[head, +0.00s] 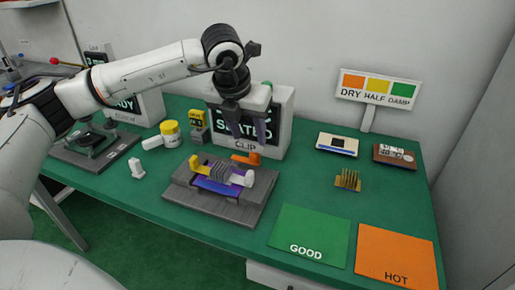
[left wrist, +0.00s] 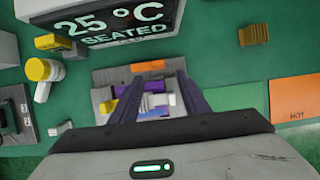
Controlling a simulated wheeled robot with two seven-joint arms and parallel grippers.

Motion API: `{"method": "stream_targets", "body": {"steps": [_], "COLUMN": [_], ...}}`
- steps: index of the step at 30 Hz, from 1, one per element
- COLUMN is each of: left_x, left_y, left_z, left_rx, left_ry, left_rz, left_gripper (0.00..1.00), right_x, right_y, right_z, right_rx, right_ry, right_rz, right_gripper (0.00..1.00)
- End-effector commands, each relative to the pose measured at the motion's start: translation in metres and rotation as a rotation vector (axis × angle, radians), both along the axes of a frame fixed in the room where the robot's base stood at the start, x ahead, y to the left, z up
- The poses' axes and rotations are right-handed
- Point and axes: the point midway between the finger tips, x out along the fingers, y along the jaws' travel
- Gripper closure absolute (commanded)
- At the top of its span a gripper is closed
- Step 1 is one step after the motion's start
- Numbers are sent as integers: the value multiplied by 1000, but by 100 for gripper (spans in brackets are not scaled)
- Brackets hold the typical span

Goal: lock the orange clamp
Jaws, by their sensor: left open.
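The orange clamp (head: 247,158) is a small orange piece at the back right of a grey fixture block (head: 215,210). It also shows at the fixture's far edge in the left wrist view (left wrist: 148,66). The fixture carries a blue-purple plate (head: 216,187), a ribbed grey part and a white knob (head: 243,178). My left gripper (head: 247,130) is open, fingers pointing down, above and behind the clamp in the head view and apart from it. In the left wrist view its fingers (left wrist: 158,85) frame part of the fixture. My right gripper is in neither view.
A display box (head: 280,122) reading SEATED stands right behind the clamp, close to my left gripper. A yellow-capped white jar (head: 170,134) and a second dark fixture (head: 95,145) are to the left. Green (head: 310,237) and orange (head: 395,256) mats lie at the front right.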

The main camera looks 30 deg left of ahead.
Motion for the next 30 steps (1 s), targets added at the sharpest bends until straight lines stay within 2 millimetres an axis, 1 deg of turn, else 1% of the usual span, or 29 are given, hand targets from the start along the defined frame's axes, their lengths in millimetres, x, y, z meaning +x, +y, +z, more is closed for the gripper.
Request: {"method": "stream_targets", "body": {"steps": [2,5,12,18,23,30], "left_x": [2,7,24,34,38,38], "left_y": [6,6,10,12,12,12], "left_z": [-2,-15,-57,-82,-91,-92], "left_rx": [13,13,11,10,10,10], "left_ry": [-2,0,0,-2,-3,-4], "left_rz": [13,12,9,7,6,6], "left_gripper": [58,58,58,58,58,58], "right_x": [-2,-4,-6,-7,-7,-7], "right_y": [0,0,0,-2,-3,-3], "right_z": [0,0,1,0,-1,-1], "right_rx": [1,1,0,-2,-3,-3], "right_ry": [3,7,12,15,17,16], "right_rz": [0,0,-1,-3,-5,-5], "right_gripper": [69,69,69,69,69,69]}}
